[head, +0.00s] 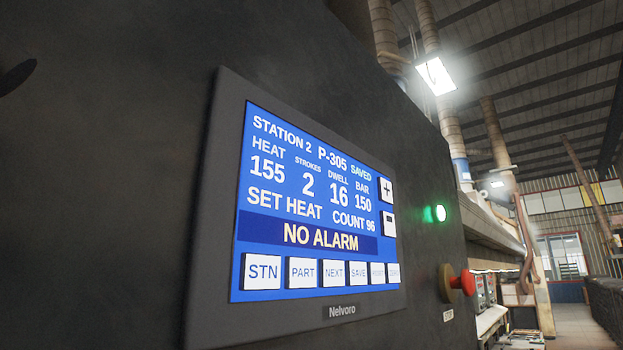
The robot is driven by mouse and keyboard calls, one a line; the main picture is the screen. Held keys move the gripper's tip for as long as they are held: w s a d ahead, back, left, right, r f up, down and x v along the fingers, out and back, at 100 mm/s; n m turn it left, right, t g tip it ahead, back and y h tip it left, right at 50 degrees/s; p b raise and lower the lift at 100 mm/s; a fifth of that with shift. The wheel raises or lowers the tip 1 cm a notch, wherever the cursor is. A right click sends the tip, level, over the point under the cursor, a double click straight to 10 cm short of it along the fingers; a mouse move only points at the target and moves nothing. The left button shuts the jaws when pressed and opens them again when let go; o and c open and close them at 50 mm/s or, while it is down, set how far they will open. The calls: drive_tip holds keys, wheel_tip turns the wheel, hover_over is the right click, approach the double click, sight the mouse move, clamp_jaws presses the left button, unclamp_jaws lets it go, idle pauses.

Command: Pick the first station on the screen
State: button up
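A blue touch screen (250,215) in a grey bezel is set in a dark panel, seen at a slant from the left. It reads STATION 2, P-305, SAVED, HEAT 155, STROKES 2, DWELL 16, BAR 150, SET HEAT, COUNT 96 and NO ALARM. White buttons run along its bottom: STN (263,271), PART (303,271), NEXT (334,273), SAVE (359,273) and others too small to read surely. A plus button (388,190) and a minus button (390,223) sit at its right edge. My gripper is not in view.
Right of the screen are a lit green lamp (440,213) and a red mushroom button (463,283) standing out from the panel. Machines, pipes and an aisle (574,325) recede at the right. A dark shape shows at the upper left edge; I cannot tell what it is.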

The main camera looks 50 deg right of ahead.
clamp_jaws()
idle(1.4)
